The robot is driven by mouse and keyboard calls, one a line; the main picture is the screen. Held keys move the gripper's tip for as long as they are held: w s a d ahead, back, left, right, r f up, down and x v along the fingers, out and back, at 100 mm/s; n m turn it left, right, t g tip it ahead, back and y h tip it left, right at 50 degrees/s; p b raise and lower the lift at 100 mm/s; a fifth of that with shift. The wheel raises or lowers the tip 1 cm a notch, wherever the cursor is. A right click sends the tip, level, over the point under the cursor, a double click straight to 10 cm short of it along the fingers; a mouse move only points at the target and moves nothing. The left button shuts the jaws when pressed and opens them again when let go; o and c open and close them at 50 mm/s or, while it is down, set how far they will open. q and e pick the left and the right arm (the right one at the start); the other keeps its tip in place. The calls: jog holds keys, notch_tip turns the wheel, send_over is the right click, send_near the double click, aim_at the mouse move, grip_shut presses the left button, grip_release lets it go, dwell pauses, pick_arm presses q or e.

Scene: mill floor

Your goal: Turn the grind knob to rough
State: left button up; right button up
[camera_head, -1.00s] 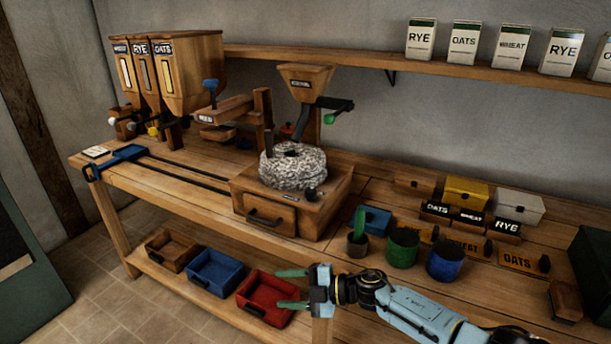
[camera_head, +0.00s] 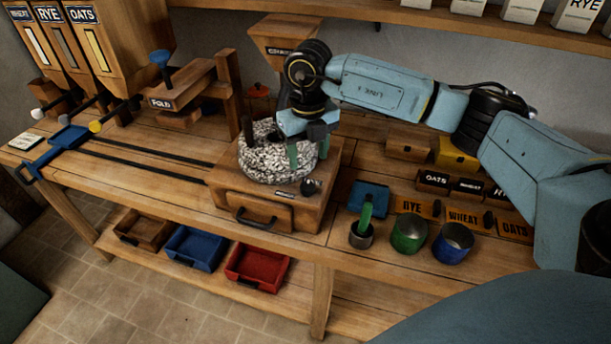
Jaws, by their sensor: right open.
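The grain mill has a grey speckled round stone (camera_head: 262,160) on a wooden box (camera_head: 225,187). A small dark knob (camera_head: 311,187) sits on the box top at its front right corner, beside a small light label (camera_head: 285,193). The label is too small to read, and I cannot tell which setting the knob points to. My right gripper (camera_head: 309,160) points down with its green fingers apart, above and just behind the knob. It appears empty and hides part of the stone and the hopper. My left gripper is not in view.
A wooden hopper (camera_head: 275,42) stands behind my right wrist. Labelled grain bins (camera_head: 120,40) are at the left. Red (camera_head: 257,267) and blue (camera_head: 195,247) trays lie on the lower shelf.

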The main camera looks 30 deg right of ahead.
aim_at(307, 185)
notch_tip(307, 185, down, 8)
jog(key=shift+w+r+p, duration=0.1)
jog(key=shift+r+p, duration=0.05)
jog(key=shift+p, duration=0.15)
jog(key=shift+f, duration=0.5)
jog(key=c, duration=1)
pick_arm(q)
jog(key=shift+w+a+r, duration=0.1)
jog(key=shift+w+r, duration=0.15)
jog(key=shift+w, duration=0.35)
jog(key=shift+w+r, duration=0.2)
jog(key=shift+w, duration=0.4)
